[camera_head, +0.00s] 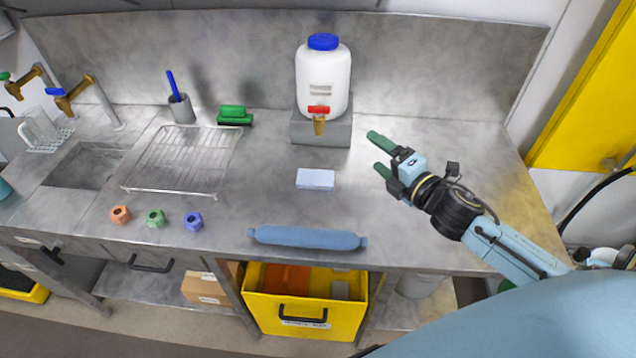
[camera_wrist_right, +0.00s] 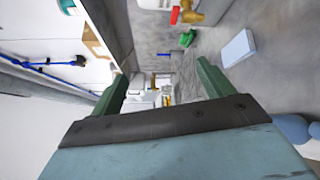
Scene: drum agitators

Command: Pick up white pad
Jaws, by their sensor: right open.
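The white pad (camera_head: 316,179) is a small pale block lying flat on the steel counter (camera_head: 290,215), in front of the white jug. In the right wrist view the pad (camera_wrist_right: 239,48) shows at the upper right, beyond the right fingertip and apart from it. My right gripper (camera_head: 380,154) is to the right of the pad in the head view, above the counter. Its green fingers are spread and nothing is between them; they also show in the right wrist view (camera_wrist_right: 162,85). My left gripper is not in view.
A white jug (camera_head: 322,80) with a red tap stands on a metal block behind the pad. A blue roll (camera_head: 308,238) lies at the front edge. A wire rack (camera_head: 182,160), a green brush (camera_head: 234,116) and several nuts (camera_head: 155,217) are left. Counter around the pad is clear.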

